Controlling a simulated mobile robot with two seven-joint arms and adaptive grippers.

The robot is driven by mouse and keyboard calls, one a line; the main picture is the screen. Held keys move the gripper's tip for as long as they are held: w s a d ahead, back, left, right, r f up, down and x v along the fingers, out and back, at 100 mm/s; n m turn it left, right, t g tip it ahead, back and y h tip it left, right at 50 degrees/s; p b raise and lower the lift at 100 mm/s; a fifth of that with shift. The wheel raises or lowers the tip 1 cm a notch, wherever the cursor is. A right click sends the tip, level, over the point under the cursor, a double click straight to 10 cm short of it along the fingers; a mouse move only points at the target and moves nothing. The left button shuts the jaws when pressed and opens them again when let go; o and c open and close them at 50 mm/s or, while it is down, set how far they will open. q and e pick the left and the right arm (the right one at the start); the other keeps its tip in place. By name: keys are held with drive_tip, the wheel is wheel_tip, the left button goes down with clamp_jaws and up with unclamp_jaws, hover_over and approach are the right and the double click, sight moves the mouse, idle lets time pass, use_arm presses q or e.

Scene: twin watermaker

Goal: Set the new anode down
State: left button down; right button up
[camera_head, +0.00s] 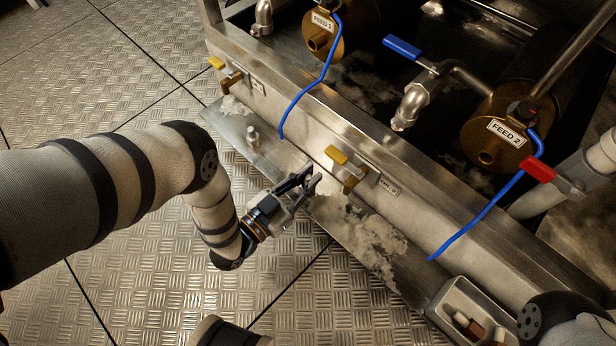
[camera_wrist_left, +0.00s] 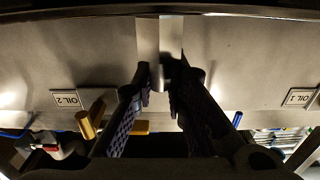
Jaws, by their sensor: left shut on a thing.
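My left gripper (camera_head: 308,182) is over the metal ledge (camera_head: 375,240) in front of the machine's sill, left of a yellow-handled valve. It is shut on a small grey piece, which I take to be the new anode; in the head view the fingers mostly hide it. In the left wrist view the fingers (camera_wrist_left: 161,82) stand on either side of the grey anode (camera_wrist_left: 176,70), close to a pale metal surface. I cannot tell whether the anode touches that surface. A small grey cylinder (camera_head: 253,140) stands upright on the ledge, farther up and left. My right gripper is out of view.
A grey tray (camera_head: 440,312) with small white and brown pieces is at the lower right, beside my right arm. Yellow-handled valves (camera_head: 337,155) stick out from the sill. Blue hoses (camera_head: 303,95) hang from the FEED 1 and FEED 2 housings. Pale stains mark the ledge.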

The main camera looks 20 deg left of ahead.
use_arm(q)
drive_tip(key=shift+f, duration=0.15)
drive_tip(key=c, duration=1.6)
unclamp_jaws()
drive_tip(key=shift+s+r, duration=0.2)
drive_tip(key=shift+r, duration=0.05)
drive_tip(key=p+v, duration=0.3)
drive_tip(key=v, duration=0.8)
drive_tip(key=shift+s+a+p, duration=0.15)
drive_tip(key=shift+s+p, duration=0.15)
drive_tip(key=shift+s, duration=0.05)
